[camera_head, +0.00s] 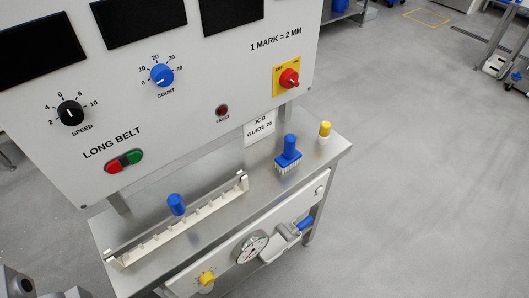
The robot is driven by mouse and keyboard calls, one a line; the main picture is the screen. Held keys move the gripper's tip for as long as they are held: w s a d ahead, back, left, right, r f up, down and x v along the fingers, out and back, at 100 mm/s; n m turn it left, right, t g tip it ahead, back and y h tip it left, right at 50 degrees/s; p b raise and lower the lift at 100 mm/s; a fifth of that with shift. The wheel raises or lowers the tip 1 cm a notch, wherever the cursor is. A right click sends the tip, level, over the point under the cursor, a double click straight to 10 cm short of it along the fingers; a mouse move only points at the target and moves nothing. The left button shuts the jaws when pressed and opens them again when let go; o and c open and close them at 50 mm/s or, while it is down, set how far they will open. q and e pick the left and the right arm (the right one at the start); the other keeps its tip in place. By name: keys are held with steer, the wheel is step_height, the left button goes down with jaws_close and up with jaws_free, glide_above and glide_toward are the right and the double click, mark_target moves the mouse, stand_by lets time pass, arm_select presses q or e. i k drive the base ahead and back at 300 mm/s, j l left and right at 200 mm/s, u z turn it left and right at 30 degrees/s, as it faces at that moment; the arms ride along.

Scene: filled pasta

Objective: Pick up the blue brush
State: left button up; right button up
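The blue brush (288,153) stands upright on the steel shelf (222,208), towards its right end. Its blue handle points up and its pale bristles rest on the shelf. Nothing touches it from above. Grey parts that look like mine show at the bottom left corner, but no gripper fingers can be made out in this view.
A long white notched rack (180,225) lies along the shelf, with a blue knob (176,204) at it. The control panel (185,110) rises behind. A dial (251,248) and crank handle (286,234) are on the front.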

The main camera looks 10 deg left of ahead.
mark_target(290, 156)
steer(key=u, duration=0.7)
steer(key=l+u, duration=0.75)
steer(key=k+l+u, duration=0.1)
steer(key=l+u, duration=0.25)
steer(key=k+l+u, duration=0.1)
steer(key=l, duration=0.3)
steer(key=k+l, duration=0.25)
steer(key=l, duration=0.15)
steer(key=k+l+u, duration=0.15)
steer(key=l, duration=0.25)
